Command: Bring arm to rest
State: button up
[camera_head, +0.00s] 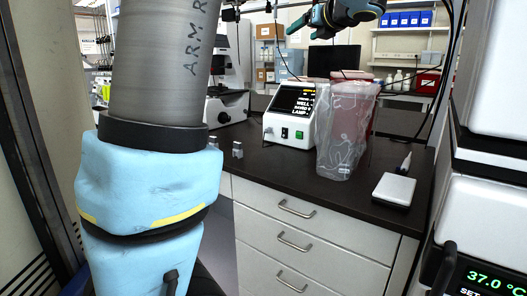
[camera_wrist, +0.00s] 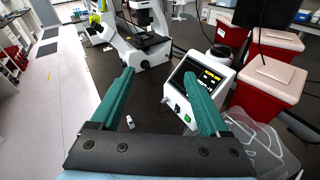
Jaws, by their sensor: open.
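My gripper (camera_head: 308,26) shows at the top of the head view, raised in the air above the dark bench. In the wrist view its two green fingers (camera_wrist: 158,76) are spread apart with nothing between them. My grey and light-blue arm fills the left of the head view and hides part of the bench and the microscope.
The dark bench (camera_head: 290,172) holds a microscope (camera_wrist: 141,42), a white cell processor with a lit screen (camera_head: 290,112), a clear bag or container (camera_head: 343,140) and a white pad (camera_head: 394,189). Red bins (camera_wrist: 266,84) stand behind. An incubator reading 37.0 °C (camera_head: 485,225) is close on the right.

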jog(key=a+f+m+g+h, duration=0.1)
jog(key=a+f+m+h, duration=0.25)
jog(key=f+m, duration=0.7)
jog(key=a+f+m+g+h, duration=0.15)
jog(key=f+m+h, duration=0.25)
jog(key=f+m, duration=0.7)
jog(key=s+a+f+m+g+y, duration=0.1)
jog(key=s+a+f+m+g, duration=0.4)
jog(key=s+f+m, duration=0.4)
jog(key=s+a+f+m+g+y, duration=0.1)
jog(key=s+a+f+m+g, duration=0.4)
jog(key=s, duration=1)
jog(key=a+f+m, duration=0.3)
jog(key=f+m, duration=0.1)
jog(key=shift+s+g, duration=0.2)
jog(key=shift+g, duration=0.15)
